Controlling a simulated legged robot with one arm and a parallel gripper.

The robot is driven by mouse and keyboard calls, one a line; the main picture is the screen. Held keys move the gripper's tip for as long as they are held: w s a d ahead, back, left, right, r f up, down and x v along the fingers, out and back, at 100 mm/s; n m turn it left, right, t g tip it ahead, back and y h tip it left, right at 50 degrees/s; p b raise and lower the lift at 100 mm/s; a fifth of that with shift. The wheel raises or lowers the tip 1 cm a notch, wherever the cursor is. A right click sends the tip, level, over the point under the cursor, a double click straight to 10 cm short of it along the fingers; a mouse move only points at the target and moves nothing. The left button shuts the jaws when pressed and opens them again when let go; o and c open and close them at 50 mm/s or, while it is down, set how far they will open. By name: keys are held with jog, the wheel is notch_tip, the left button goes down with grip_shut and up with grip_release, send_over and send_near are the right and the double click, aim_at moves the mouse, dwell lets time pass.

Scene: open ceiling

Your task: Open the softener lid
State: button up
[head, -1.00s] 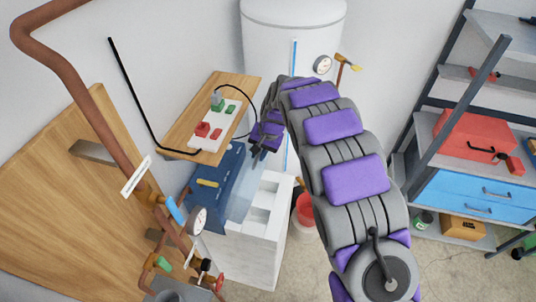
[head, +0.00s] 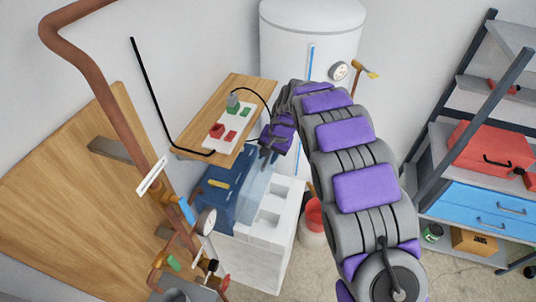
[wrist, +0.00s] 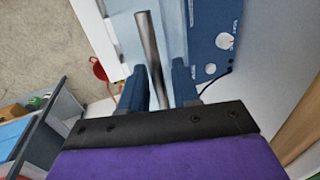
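The softener is a white cabinet (head: 265,245) with a dark blue section (head: 222,198) and a pale, translucent blue lid (head: 255,185) on top. In the wrist view the pale lid (wrist: 172,25) lies beyond the fingers, beside the dark blue panel (wrist: 215,35). A grey bar-like handle (wrist: 150,50) runs between my two fingers. My gripper (wrist: 160,88) is open around this bar, with a visible gap on each side. In the head view my gripper (head: 268,158) hangs pointing down just above the lid. Whether the lid is fully closed is hard to tell.
A wooden shelf (head: 245,90) with a power strip (head: 228,127) is close behind and left of my gripper. A white tank (head: 310,45) stands behind. Copper pipes (head: 115,125) rise at left. A red bucket (head: 313,215) is on the floor right of the softener.

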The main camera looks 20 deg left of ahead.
jog(key=b+v, duration=0.1)
jog(key=v, duration=1.6)
jog(key=shift+w, duration=0.2)
jog(key=shift+a, duration=0.1)
jog(key=shift+c, duration=0.3)
jog(key=shift+c, duration=0.8)
jog(key=d+f+m+y, duration=0.1)
jog(key=d+f+m, duration=0.1)
jog(key=d+f+m+g+y+b, duration=0.1)
jog(key=d+f+m, duration=0.1)
jog(key=d+f+m+y+b, duration=0.1)
jog(key=d+f+m, duration=0.2)
jog(key=shift+w+y, duration=0.4)
grip_shut()
jog(key=s+d+f+m+t+y+b, duration=0.1)
jog(key=s+d+f+m+y+b, duration=0.1)
jog(key=d+f+m+y, duration=0.65)
jog(key=a+m+h, duration=0.2)
jog(key=a, duration=1.4)
jog(key=shift+w+f, duration=0.3)
jog(key=shift+w, duration=0.2)
